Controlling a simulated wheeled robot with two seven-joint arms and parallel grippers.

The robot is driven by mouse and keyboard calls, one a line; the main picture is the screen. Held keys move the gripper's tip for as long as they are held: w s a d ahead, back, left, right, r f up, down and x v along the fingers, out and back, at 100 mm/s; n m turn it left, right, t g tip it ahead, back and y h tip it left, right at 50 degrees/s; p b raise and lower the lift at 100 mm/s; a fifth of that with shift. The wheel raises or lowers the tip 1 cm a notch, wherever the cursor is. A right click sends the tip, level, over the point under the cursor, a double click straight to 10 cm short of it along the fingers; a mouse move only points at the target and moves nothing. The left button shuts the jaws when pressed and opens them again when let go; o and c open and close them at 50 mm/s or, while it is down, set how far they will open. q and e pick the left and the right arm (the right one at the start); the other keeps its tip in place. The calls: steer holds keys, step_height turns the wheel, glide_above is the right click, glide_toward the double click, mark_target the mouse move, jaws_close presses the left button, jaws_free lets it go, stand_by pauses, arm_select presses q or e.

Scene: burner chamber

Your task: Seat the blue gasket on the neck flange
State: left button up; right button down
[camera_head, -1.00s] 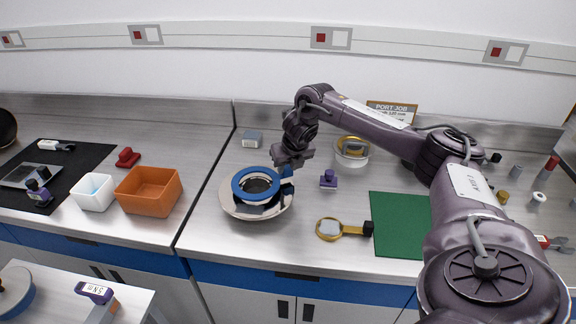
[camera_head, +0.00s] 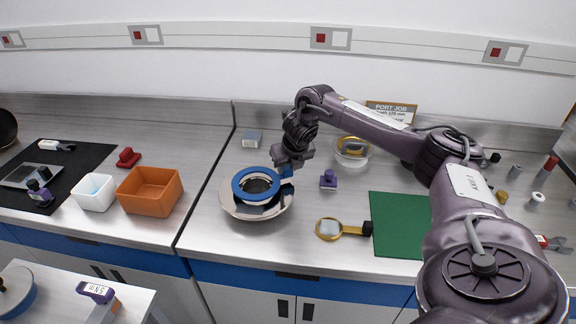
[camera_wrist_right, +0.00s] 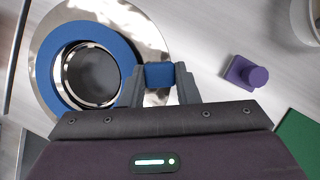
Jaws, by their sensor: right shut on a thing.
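The blue gasket (camera_head: 236,186) is a flat ring with a tab, over the round steel neck flange (camera_head: 229,205) on the bench. In the right wrist view the gasket (camera_wrist_right: 47,72) surrounds the shiny neck opening (camera_wrist_right: 67,76), with the ring seeming off-centre to the left. I cannot tell whether it rests on the flange or hovers just above it. My right gripper (camera_head: 285,172) is at the ring's right side; in the wrist view its fingers (camera_wrist_right: 159,76) are shut on the gasket's blue tab. My left gripper is not in view.
A purple-handled block (camera_head: 328,180) stands right of the flange. A yellow-rimmed magnifier-like tool (camera_head: 329,229) and a green mat (camera_head: 395,225) lie further right. An orange bin (camera_head: 150,190) and white bin (camera_head: 93,192) stand left.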

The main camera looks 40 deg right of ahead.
steer(key=shift+f, duration=0.2)
steer(key=shift+f+b, duration=0.65)
steer(key=shift+f, duration=0.1)
steer(key=c, duration=1)
jaws_free()
steer(key=b+v, duration=0.1)
steer(key=v, duration=0.6)
steer(key=shift+s+r, duration=0.1)
steer(key=shift+r, duration=0.3)
